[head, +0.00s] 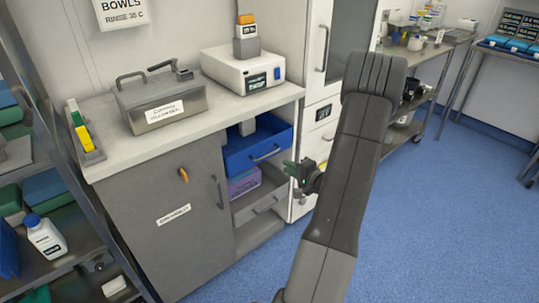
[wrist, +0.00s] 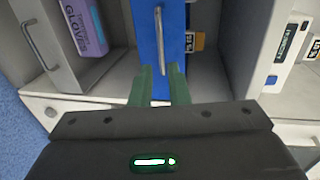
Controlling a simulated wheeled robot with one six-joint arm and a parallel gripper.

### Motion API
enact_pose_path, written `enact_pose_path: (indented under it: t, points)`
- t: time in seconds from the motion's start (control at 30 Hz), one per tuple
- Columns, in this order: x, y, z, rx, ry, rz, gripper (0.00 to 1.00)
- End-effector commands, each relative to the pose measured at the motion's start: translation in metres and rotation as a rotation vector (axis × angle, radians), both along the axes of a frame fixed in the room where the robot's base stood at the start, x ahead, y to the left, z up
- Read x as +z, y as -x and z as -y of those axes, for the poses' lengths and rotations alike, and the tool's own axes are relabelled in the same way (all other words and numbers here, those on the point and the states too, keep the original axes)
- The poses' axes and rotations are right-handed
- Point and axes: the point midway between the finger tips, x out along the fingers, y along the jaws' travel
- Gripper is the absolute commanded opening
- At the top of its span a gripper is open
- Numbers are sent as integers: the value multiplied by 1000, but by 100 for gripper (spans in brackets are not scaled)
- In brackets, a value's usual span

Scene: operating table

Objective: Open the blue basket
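The blue basket (head: 240,159) sits in the upper open compartment of the counter, with a metal bar handle (head: 265,153) across its front. My gripper (head: 291,168) is just right of the basket's front. In the wrist view the blue front (wrist: 146,30) lies straight ahead, and its handle (wrist: 161,38) runs upright in the picture. My gripper (wrist: 160,70) is open there, its two green fingers apart. The near end of the handle appears between the fingertips. I cannot tell whether they touch it.
Below the basket is a grey drawer (head: 262,207) with a purple gloves box (head: 243,183). A grey cupboard door (head: 170,215) is to the left, a white cabinet (head: 318,115) to the right. A steel box (head: 160,105) and a white device (head: 243,70) stand on the counter. Blue floor (head: 440,220) is clear.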

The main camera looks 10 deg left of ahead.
Motion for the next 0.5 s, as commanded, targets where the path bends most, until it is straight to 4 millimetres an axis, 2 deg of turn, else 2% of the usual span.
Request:
enact_pose_path:
  t: [0.5]
  points:
    - [-20,-59,-80,7,1,-1,15]
